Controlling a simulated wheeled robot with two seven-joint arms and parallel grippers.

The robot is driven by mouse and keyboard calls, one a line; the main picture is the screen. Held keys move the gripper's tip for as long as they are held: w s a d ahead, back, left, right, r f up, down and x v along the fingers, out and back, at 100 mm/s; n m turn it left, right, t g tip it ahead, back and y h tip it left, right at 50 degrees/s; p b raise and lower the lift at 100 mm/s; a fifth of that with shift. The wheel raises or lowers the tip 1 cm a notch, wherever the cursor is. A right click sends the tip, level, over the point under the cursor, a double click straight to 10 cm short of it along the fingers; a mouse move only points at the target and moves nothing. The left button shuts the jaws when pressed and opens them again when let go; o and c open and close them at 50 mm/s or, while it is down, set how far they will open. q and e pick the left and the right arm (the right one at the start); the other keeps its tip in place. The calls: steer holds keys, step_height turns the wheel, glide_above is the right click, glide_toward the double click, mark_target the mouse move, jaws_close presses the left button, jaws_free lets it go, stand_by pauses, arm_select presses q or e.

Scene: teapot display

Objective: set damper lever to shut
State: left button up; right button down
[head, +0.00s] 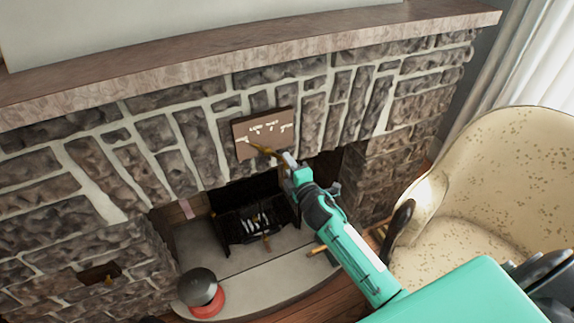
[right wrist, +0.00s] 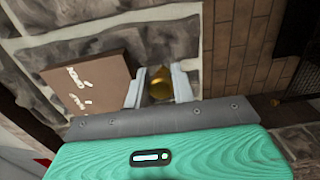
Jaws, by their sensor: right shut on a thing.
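A brown plate (head: 264,121) with white lettering too small to read is mounted on the stone fireplace front, above the firebox opening. The left gripper is out of view.
A black grate (head: 240,226) stands in the firebox below. A grey and red round object (head: 202,290) rests on the hearth. A speckled cream armchair (head: 500,170) stands to the right, close to my right arm. The mantel shelf (head: 200,76) juts out above.

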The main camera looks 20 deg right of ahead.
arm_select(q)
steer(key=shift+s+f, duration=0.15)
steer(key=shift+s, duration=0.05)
arm_select(e)
steer(key=shift+a+r, duration=0.1)
steer(key=shift+a, duration=0.1)
steer(key=c, duration=1.5)
jaws_free()
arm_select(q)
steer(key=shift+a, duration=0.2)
arm_select(e)
steer(key=shift+o, duration=1.3)
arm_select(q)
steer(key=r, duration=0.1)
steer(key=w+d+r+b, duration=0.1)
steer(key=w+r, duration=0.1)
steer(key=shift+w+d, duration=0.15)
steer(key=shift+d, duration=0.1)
arm_select(e)
steer(key=s, duration=1.3)
steer(key=shift+s+d, duration=0.2)
steer(key=shift+s, duration=0.2)
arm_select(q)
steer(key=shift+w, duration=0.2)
